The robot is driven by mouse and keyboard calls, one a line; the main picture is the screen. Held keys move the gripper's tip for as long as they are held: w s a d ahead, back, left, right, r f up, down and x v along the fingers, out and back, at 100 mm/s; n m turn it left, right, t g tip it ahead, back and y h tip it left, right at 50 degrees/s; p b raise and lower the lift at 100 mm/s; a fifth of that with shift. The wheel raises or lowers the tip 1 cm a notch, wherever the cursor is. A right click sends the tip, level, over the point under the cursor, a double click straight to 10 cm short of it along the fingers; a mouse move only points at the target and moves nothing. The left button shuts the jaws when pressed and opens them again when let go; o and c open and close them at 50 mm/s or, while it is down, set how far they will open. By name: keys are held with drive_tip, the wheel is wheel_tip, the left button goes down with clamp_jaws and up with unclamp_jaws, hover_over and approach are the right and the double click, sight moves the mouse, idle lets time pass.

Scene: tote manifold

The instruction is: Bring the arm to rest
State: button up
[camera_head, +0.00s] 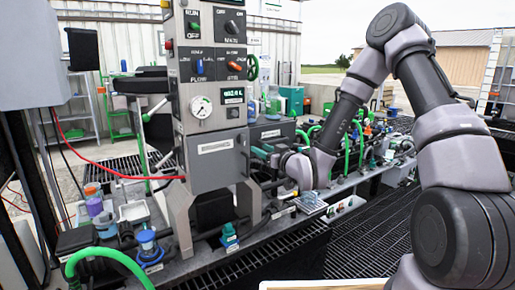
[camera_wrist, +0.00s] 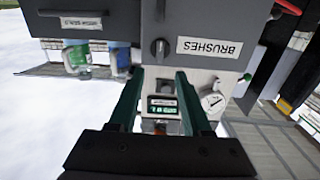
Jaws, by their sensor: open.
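My arm (camera_head: 345,115) rises from the right, bends at a high elbow and comes down to the middle of the head view. My gripper (camera_head: 264,152) is beside the right side of the grey control column (camera_head: 213,160), pointing left; I cannot tell whether it touches anything there. In the wrist view my gripper (camera_wrist: 158,88) shows two green fingers spread apart with nothing held between them. Beyond the fingers are a small lit display (camera_wrist: 162,106), a round gauge (camera_wrist: 213,101) and an upside-down BRUSHES label (camera_wrist: 209,47).
The column carries knobs, a gauge (camera_head: 202,107) and a green valve wheel (camera_head: 252,68). A bench with green hoses (camera_head: 347,155) and several fittings runs behind my forearm. A blue-capped fitting (camera_head: 148,245) stands front left. Dark floor grating (camera_head: 355,245) lies open below the arm.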

idle(0.3)
drive_tip(key=s+d+r+m+g+h, duration=0.2)
drive_tip(key=d+r+h, duration=0.2)
drive_tip(key=d+r, duration=0.3)
drive_tip(key=s+d+r+m+g+h, duration=0.2)
drive_tip(key=d+r+h, duration=0.25)
drive_tip(key=d, duration=0.45)
drive_tip(key=s+d+r+m+g, duration=0.1)
drive_tip(key=s+d+r+m, duration=0.1)
drive_tip(key=s, duration=0.6)
drive_tip(key=s+d+r+m+g, duration=0.1)
drive_tip(key=s+d+r+m, duration=0.1)
drive_tip(key=s, duration=0.6)
drive_tip(key=s+d+r+m+g, duration=0.2)
drive_tip(key=s+d+r, duration=0.1)
drive_tip(key=s+r, duration=0.2)
drive_tip(key=s, duration=0.2)
drive_tip(key=shift+s+d+m+y, duration=0.3)
drive_tip(key=shift+s+m+y, duration=0.05)
drive_tip(key=shift+s+m, duration=0.05)
